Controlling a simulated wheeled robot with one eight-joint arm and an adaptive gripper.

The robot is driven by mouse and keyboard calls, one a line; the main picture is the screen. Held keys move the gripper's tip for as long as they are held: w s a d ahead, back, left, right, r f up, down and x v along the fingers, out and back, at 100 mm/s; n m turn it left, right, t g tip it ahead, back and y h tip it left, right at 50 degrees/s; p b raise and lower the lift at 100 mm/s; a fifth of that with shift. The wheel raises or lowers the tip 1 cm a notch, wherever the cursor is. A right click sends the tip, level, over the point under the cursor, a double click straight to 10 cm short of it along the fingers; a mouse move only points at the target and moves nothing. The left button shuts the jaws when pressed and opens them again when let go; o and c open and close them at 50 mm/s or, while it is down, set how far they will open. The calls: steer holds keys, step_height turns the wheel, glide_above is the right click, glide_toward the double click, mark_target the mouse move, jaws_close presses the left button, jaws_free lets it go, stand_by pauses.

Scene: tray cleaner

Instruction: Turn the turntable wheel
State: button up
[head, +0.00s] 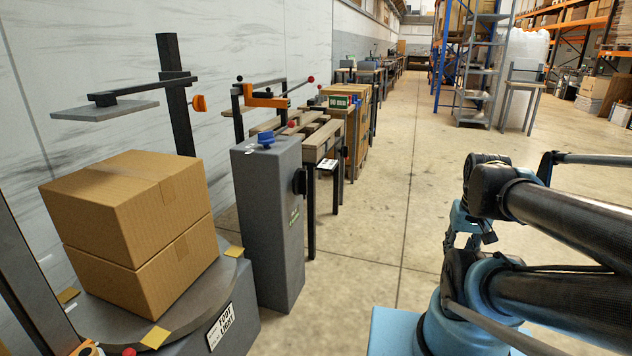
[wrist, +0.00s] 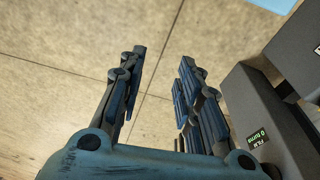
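A round dark grey turntable (head: 105,318) with yellow pads on its rim is at the lower left of the head view. Two stacked cardboard boxes (head: 130,230) stand on it. A grey column (head: 270,225) stands beside it, with a blue knob (head: 265,138) on top and a black knob (head: 300,181) on its right side. The column's green-lettered face shows in the wrist view (wrist: 258,137), with a dark knob at its edge. My gripper (wrist: 163,58) is open and empty above the floor, left of the column there. In the head view it is right of the column, partly hidden by my arm.
A flat grey plate on an arm (head: 105,110) hangs over the boxes from a dark post. A wooden-slat conveyor (head: 310,140) runs behind the column. Shelving (head: 485,70) stands farther back. The concrete floor (head: 375,220) between column and arm is clear.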

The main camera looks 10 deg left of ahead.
steer(key=shift+s+d, duration=0.1)
steer(key=shift+s, duration=0.05)
steer(key=w+a+r+n+y, duration=0.4)
steer(key=w+a+n+y, duration=0.1)
steer(key=w+a, duration=0.65)
steer(key=w+a+r+n+y, duration=0.3)
steer(key=w+a+n+y, duration=0.1)
steer(key=w+a, duration=0.75)
steer(key=n+y, duration=0.8)
steer(key=y, duration=0.1)
glide_toward(300, 182)
steer(key=w+a+r, duration=0.1)
steer(key=a+r, duration=0.2)
steer(key=a, duration=0.3)
steer(key=shift+w+a+r+g, duration=0.15)
steer(key=shift+w+a+g, duration=0.15)
steer(key=shift+w+a, duration=0.05)
